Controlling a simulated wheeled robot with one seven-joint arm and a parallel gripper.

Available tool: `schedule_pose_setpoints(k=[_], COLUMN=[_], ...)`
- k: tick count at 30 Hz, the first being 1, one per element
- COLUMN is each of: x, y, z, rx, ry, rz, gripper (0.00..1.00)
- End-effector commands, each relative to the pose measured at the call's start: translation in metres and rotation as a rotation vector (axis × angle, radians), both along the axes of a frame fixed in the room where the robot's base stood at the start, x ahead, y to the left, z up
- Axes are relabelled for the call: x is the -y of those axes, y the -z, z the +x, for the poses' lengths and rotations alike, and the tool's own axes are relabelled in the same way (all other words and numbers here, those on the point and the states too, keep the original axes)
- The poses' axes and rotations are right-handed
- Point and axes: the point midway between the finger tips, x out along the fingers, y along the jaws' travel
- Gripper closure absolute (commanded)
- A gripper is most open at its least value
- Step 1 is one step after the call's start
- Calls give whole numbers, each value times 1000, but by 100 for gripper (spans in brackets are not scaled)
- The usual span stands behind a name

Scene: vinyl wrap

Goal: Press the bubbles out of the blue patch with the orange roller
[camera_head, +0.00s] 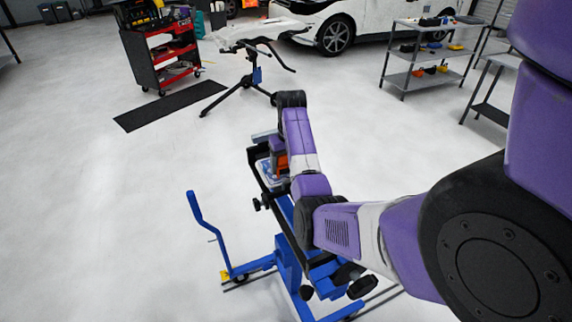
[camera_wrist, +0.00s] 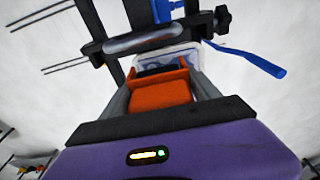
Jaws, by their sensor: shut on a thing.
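My gripper (camera_wrist: 162,92) is shut on the orange roller (camera_wrist: 160,95), whose orange body sits between the two fingers in the wrist view. A bit of orange (camera_head: 283,162) also shows beside my wrist in the head view. Beyond the roller lies a pale panel (camera_wrist: 192,58) with some blue on it, held on the black and blue stand. The roller and my gripper cover much of this panel. I cannot make out the blue patch's outline or any bubbles, nor tell whether the roller touches the surface.
The blue wheeled stand (camera_head: 290,262) has an upright handle (camera_head: 196,207) at its left. A red and black tool cart (camera_head: 160,55), a black mat (camera_head: 170,106), a second stand (camera_head: 250,80) and a grey shelf (camera_head: 428,58) stand farther back. The floor at left is clear.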

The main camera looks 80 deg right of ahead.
Motion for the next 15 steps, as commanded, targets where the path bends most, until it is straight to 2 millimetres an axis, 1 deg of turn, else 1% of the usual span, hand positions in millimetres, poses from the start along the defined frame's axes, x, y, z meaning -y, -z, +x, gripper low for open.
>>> schedule_pose_setpoints(k=[15], x=[0], y=[6], z=[0], rx=[0], ry=[0], rz=[0], gripper=[62])
